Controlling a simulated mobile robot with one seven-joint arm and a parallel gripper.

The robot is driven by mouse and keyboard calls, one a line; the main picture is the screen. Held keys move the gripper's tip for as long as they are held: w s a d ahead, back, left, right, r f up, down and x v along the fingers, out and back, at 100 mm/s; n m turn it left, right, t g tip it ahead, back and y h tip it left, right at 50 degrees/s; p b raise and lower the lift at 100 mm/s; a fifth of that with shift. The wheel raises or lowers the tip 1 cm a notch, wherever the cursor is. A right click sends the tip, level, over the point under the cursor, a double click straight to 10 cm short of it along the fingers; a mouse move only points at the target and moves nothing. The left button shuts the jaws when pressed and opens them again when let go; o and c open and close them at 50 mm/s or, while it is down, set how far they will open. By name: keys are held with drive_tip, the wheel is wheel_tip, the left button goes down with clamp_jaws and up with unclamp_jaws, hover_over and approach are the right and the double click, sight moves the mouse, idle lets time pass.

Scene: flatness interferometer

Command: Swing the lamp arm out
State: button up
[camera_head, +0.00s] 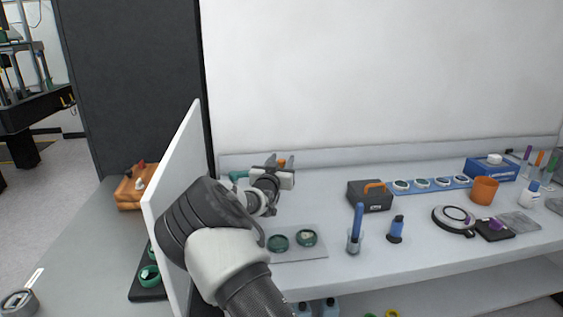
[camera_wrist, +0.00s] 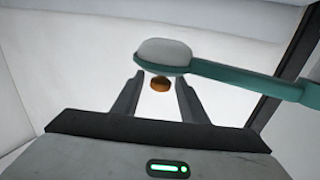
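The lamp arm (camera_wrist: 245,78) is a teal bar with a rounded white head (camera_wrist: 165,54) at its left end, in the wrist view. A bit of teal (camera_head: 238,175), likely the same arm, shows left of my gripper in the head view. An orange-brown knob (camera_wrist: 160,84) shows just below the white head. My gripper (camera_wrist: 160,92) is open, with its fingers to either side of the knob and gaps on both sides. I cannot tell how deep the knob sits between them. In the head view my gripper (camera_head: 288,170) is partly hidden by my wrist.
A white upright panel (camera_head: 178,205) stands close left of my arm.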

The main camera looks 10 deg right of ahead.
clamp_jaws()
drive_tip(key=shift+s, duration=0.1)
drive_tip(key=shift+s+a+r+m+g+h+p, duration=0.1)
drive_tip(key=shift+s+m+g+h+p, duration=0.2)
drive_tip(key=shift+s+m+h+p, duration=0.25)
drive_tip(key=shift+s+a+r+m+g+h+p, duration=0.1)
drive_tip(key=shift+s+m+g+h+p, duration=0.3)
drive_tip(key=shift+s+h, duration=0.25)
drive_tip(key=shift+s+a+f+m+g+h+p, duration=0.1)
drive_tip(key=shift+s+a+m+g+h+p, duration=0.25)
drive_tip(key=shift+s+m+g+h, duration=0.5)
drive_tip(key=shift+s+a+f+m+g+h+p, duration=0.1)
drive_tip(key=shift+s+a+m+g+h+p, duration=0.2)
drive_tip(key=shift+s+m+g+h, duration=0.5)
drive_tip(key=shift+s+a+m+g+h+p, duration=0.3)
drive_tip(key=shift+s+m+g+h, duration=0.25)
drive_tip(key=shift+s+h, duration=0.5)
drive_tip(key=shift+o, duration=0.2)
unclamp_jaws()
